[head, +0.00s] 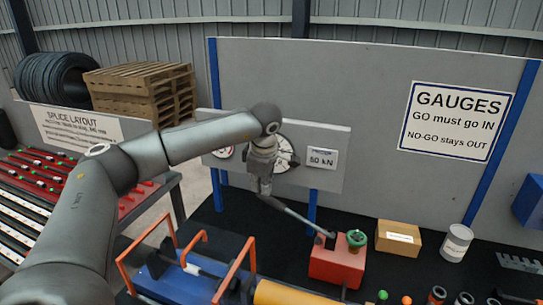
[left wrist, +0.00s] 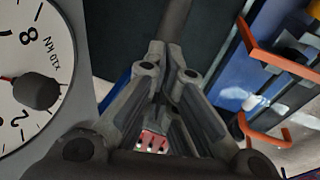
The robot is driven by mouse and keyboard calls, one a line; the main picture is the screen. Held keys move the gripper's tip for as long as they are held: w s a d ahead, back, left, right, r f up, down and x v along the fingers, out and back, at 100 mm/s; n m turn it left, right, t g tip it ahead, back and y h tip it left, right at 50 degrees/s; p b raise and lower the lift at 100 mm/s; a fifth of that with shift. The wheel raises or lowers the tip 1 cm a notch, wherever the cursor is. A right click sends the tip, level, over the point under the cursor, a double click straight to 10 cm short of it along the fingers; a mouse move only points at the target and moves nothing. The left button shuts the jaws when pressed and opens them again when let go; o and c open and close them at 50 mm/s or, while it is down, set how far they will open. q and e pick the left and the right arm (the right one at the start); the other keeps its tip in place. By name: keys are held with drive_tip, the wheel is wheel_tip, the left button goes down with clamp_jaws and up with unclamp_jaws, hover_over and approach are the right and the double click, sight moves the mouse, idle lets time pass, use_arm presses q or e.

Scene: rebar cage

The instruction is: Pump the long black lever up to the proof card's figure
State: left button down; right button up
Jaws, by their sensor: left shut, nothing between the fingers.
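The long lever (head: 297,218) slants up to the left from the red pump block (head: 335,264), which has a green handwheel (head: 356,240). My left gripper (head: 264,190) is shut and empty at the lever's raised end; whether it touches cannot be told. In the left wrist view a dark rod (left wrist: 175,20), seemingly the lever, shows beyond the fingers. The proof card (head: 322,158) reads 50 kN. Beside it a dial gauge (head: 287,156) is partly hidden by my gripper. The wrist view shows part of a dial (left wrist: 30,45) marked x10 kN; its reading is unclear. My right gripper is out of view.
A blue unit with orange handles (head: 236,268) and a yellow cylinder (head: 285,293) stand at the front. A cardboard box (head: 398,238) and a white can (head: 456,243) stand right of the pump. A grey panel (head: 370,100) closes off the back.

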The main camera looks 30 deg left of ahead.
use_arm(q)
drive_tip(key=shift+s+a+f+b, duration=0.1)
drive_tip(key=shift+a+f+b, duration=0.1)
drive_tip(key=shift+f+b, duration=0.3)
drive_tip(key=shift+a+f, duration=0.1)
drive_tip(key=shift+f, duration=0.1)
drive_tip(key=shift+a+f, duration=0.2)
drive_tip(key=shift+f, duration=0.35)
drive_tip(key=shift+b, duration=0.3)
drive_tip(key=shift+s+a+f+b, duration=0.1)
drive_tip(key=shift+a+f+b, duration=0.2)
drive_tip(key=shift+f, duration=0.4)
drive_tip(key=shift+d+f, duration=0.1)
